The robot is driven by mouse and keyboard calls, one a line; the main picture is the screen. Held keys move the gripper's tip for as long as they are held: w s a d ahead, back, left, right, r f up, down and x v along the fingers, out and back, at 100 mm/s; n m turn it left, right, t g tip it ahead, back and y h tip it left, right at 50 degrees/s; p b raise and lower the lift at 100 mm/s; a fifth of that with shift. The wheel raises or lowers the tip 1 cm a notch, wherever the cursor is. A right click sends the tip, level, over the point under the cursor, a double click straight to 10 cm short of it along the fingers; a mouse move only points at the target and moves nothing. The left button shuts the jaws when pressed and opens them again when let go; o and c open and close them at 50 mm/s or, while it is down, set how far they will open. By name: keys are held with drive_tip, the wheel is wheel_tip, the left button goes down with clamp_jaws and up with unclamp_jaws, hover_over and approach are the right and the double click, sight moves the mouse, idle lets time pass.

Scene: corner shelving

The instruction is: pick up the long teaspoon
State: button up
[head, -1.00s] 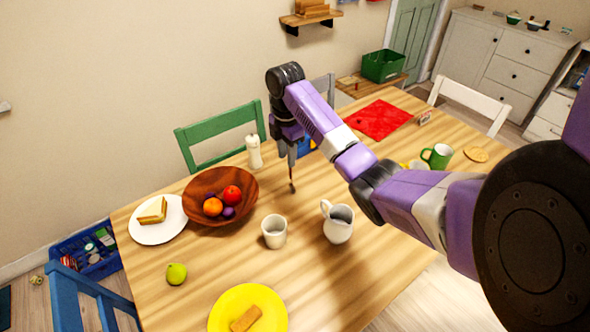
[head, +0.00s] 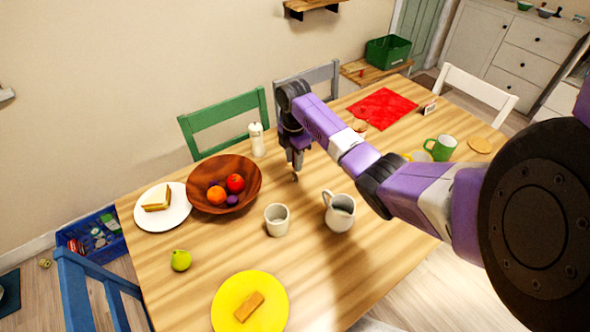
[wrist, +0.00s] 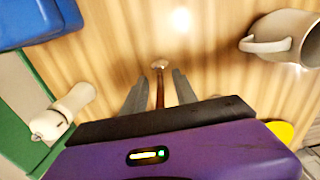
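The long teaspoon shows in the wrist view, with a pale bowl (wrist: 160,64) and a thin brown handle running back between my fingers. It appears to lie on the wooden table. My gripper (wrist: 157,84) is open, one finger on each side of the handle, with a gap visible on both sides. The rear of the handle is hidden behind the gripper body. In the head view my gripper (head: 295,168) points down close to the table, and only a small bit of the spoon (head: 295,179) shows below it.
A white jug (head: 340,213) and a cup (head: 277,219) stand nearer the camera. A wooden fruit bowl (head: 224,184) is to the left, and a white bottle (head: 257,140) stands by the green chair (head: 222,122). A red cloth (head: 383,108) lies to the right.

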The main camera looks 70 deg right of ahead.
drive_tip(key=shift+c, duration=0.2)
clamp_jaws()
